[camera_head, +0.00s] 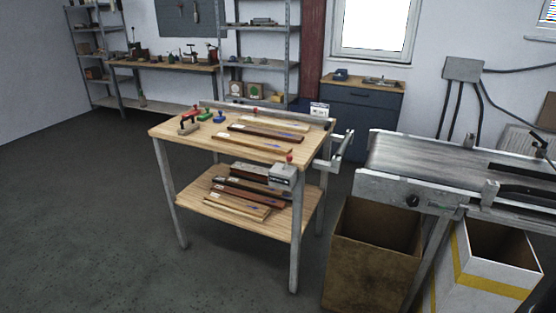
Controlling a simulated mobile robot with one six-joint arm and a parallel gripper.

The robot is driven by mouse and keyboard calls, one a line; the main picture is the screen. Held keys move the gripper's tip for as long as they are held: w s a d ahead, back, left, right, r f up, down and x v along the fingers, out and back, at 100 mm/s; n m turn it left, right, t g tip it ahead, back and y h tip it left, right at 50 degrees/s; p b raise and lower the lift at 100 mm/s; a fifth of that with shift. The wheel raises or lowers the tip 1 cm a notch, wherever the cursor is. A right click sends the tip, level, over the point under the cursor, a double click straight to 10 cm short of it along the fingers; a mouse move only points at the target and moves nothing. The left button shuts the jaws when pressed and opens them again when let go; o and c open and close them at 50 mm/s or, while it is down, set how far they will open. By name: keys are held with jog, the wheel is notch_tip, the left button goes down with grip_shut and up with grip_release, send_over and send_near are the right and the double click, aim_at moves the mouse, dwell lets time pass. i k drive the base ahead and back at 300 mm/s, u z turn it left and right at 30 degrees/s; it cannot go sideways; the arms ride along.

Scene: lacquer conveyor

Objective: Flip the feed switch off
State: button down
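A light grey box (284,176) with a small red-tipped lever (289,159) on top is at the right front corner of the wooden two-level bench (160,130). It looks like a switch box, with small dark lettering that I cannot read. The lever appears to stand roughly upright. I cannot tell from this view whether it is on or off. The conveyor (440,160) is at the right and has a black knob (412,200) on its side rail. My gripper is not in view.
An open brown bin (372,270) and a white bin with yellow bands (495,285) stand below the conveyor. Wooden strips (252,141) and coloured-handled tools (204,115) lie on the bench top. The floor (90,220) at the left is clear.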

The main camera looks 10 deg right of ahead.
aim_at(290, 158)
jog(key=u, duration=0.9)
jog(key=k, duration=0.8)
jog(key=z, duration=0.85)
jog(key=i, duration=1.05)
jog(key=u, duration=0.15)
